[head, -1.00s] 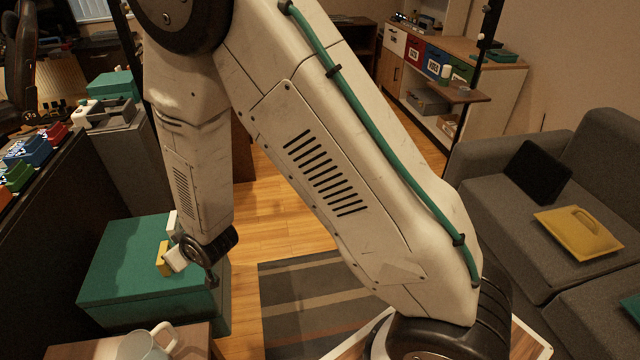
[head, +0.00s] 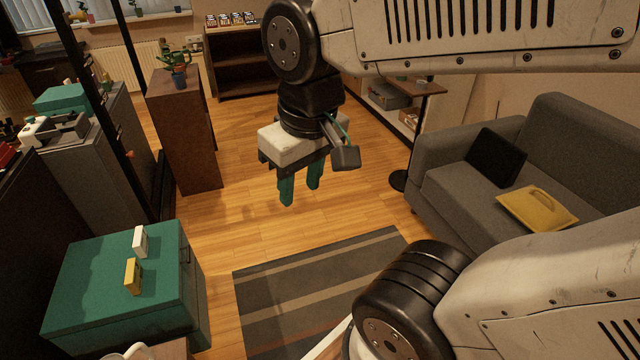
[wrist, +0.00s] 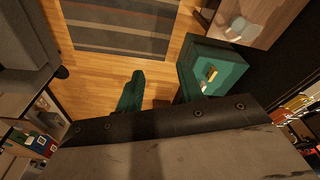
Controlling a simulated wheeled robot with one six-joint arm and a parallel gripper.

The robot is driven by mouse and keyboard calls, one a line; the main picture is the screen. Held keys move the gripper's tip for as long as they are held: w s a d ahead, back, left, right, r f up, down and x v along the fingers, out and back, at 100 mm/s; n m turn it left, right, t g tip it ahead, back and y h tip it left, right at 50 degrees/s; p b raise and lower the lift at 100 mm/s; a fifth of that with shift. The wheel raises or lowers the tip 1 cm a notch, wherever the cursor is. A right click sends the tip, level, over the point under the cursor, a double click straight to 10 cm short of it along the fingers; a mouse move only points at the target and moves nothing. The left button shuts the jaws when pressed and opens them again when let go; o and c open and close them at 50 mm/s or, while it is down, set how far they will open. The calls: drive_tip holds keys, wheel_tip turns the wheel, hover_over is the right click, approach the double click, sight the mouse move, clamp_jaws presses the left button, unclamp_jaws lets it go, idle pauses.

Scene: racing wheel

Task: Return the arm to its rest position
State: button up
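My gripper (head: 300,185) hangs fingers-down in the middle of the head view, above the wooden floor. Its two teal fingers are apart with nothing between them. In the wrist view one teal finger (wrist: 131,92) shows clearly; the other is hard to tell from the green chest behind it. My arm's pale links stretch across the top and lower right of the head view, folded back toward my body.
A green chest (head: 90,290) at lower left carries a white block (head: 140,241) and a yellow block (head: 132,276). A brown cabinet (head: 185,140) stands behind. Floor and striped rug (head: 300,290) are clear.

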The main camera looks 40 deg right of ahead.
drive_tip(key=shift+s+d+r+g, duration=0.15)
drive_tip(key=shift+s+d+r, duration=0.05)
drive_tip(key=shift+s, duration=0.7)
drive_tip(key=shift+s+d+r+g, duration=0.15)
drive_tip(key=shift+s, duration=0.7)
